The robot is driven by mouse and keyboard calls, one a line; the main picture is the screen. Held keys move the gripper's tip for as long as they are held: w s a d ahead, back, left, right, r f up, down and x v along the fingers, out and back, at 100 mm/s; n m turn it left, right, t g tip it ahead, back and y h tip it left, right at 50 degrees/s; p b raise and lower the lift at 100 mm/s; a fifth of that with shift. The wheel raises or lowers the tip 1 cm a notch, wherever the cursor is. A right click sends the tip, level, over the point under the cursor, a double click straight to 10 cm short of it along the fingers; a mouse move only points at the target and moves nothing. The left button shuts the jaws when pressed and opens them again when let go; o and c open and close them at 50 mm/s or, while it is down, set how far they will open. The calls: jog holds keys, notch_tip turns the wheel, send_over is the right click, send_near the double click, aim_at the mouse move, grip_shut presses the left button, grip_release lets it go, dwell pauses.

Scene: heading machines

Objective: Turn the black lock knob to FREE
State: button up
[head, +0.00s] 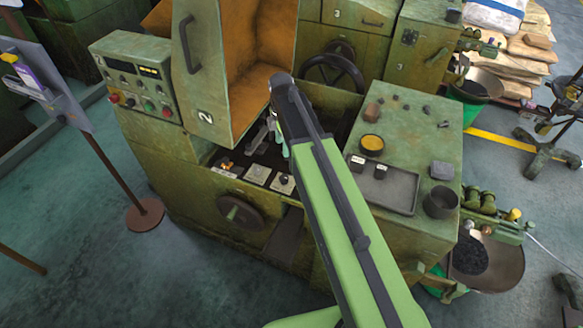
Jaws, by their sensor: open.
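A small dark knob (284,180) sits on a pale plate in the open well of the green machine marked 2. It looks like the black lock knob, but its pointer and lettering are too small to read. My gripper (278,146) hangs from the arm's far end, above and slightly behind that plate. It is open and appears apart from the knob. My own arm hides part of the gripper and the well's right side.
A raised orange-lined guard (207,65) stands over the well. A control box (138,78) is at left, and a handwheel (240,213) is on the front. A tray (400,198), a yellow-filled cup (372,144) and a dark cup (440,202) occupy the right worktop.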

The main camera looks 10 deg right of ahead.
aim_at(284, 177)
notch_tip(284, 177, down, 18)
jog(key=b, duration=1.7)
jog(key=shift+r+b, duration=0.15)
jog(key=shift+b, duration=0.2)
jog(key=shift+r, duration=0.1)
